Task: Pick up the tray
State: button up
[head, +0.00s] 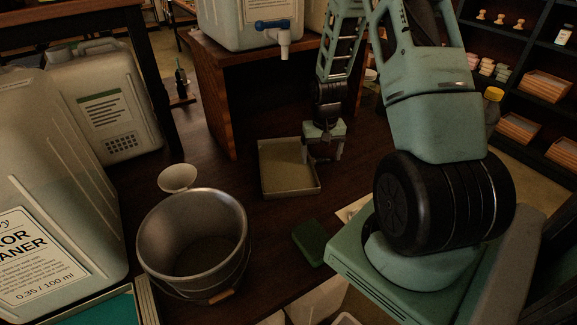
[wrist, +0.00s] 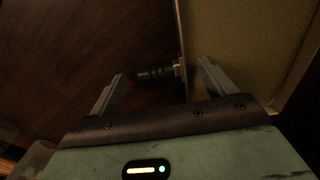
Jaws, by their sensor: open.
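The tray (head: 285,176) is a shallow, brownish rectangular tray lying flat on the dark wooden table in the middle of the head view. In the wrist view its floor (wrist: 235,45) and edge fill the upper right. A short black ridged handle (wrist: 154,72) sticks out from its side. My gripper (head: 323,158) is at the tray's right side, pointing down. In the wrist view my gripper (wrist: 160,74) is open, with the handle between its fingertips and a gap visible on the left. Whether the right finger touches the tray I cannot tell.
A metal bucket (head: 192,240) and a small white bowl (head: 178,178) stand left of the tray. A green sponge-like block (head: 312,242) lies in front. A wooden stand (head: 215,95) bears a canister with a tap (head: 284,42) behind. Large canisters (head: 105,100) stand at left.

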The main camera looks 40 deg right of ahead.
jog(key=shift+f, duration=0.35)
jog(key=c, duration=1.3)
jog(key=shift+o, duration=0.2)
